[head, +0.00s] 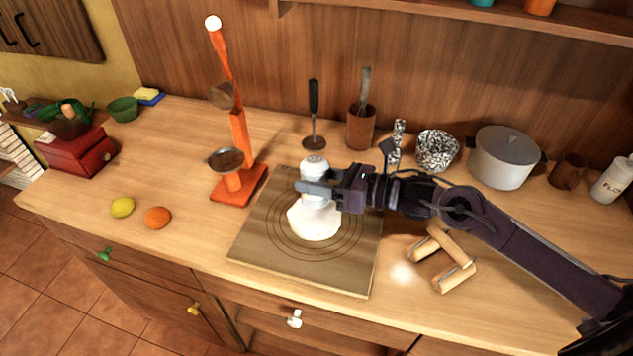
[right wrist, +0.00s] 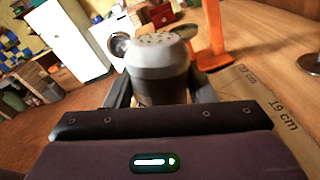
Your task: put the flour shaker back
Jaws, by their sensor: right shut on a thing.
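The flour shaker (head: 314,166) is a small pale cylinder with a domed lid. In the right wrist view the shaker (right wrist: 158,55) shows a grey lid with holes and stands between my fingers. My right gripper (head: 318,190) comes in from the right and is shut on the shaker, over the wooden pastry board (head: 258,240). White dough or flour (head: 314,224) lies on the board's ringed middle, just below the gripper in the picture. Whether the shaker touches it is hidden. My left gripper is not in view.
An orange stand (head: 238,130) rises left of the board. Wooden rolling pieces (head: 440,258) lie to its right. Behind are a utensil cup (head: 361,128), speckled bowl (head: 436,150), pot (head: 504,157), brown cup (head: 567,171) and labelled white bottle (head: 612,180). Lemon (head: 122,207) and orange (head: 157,217) lie left.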

